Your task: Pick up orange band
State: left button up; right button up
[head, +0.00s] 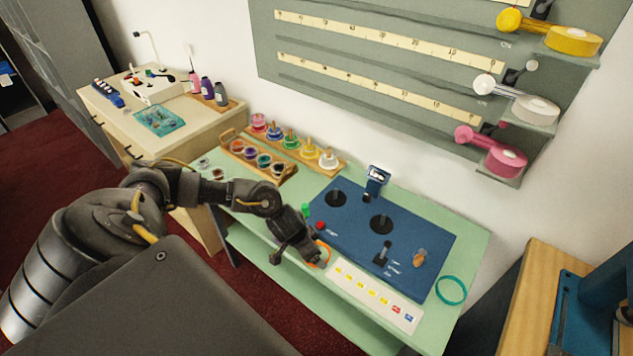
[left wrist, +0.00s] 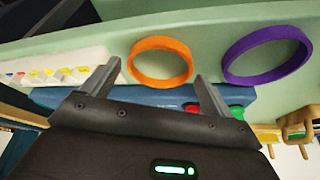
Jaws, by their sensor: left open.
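The orange band (left wrist: 160,80) is a thin ring on the pale green counter (head: 470,248). In the left wrist view it lies just beyond and between the two fingers of my left gripper (left wrist: 156,72), which is open and empty. In the head view my left gripper (head: 308,258) is low over the counter's front edge, and part of the orange band (head: 326,256) shows beside it, the rest hidden. I cannot tell whether the fingers touch the band. My right gripper is not in view.
A purple band (left wrist: 288,70) lies beside the orange one. A teal band (head: 464,292) lies at the right. Wooden racks of coloured pots (head: 255,160) stand at the back left.

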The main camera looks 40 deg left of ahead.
pick_arm(q)
jog(key=shift+w+f, duration=0.2)
jog(key=shift+f, duration=0.25)
jog(key=c, duration=0.7)
jog(key=shift+c, duration=0.2)
jog(key=shift+r, duration=0.1)
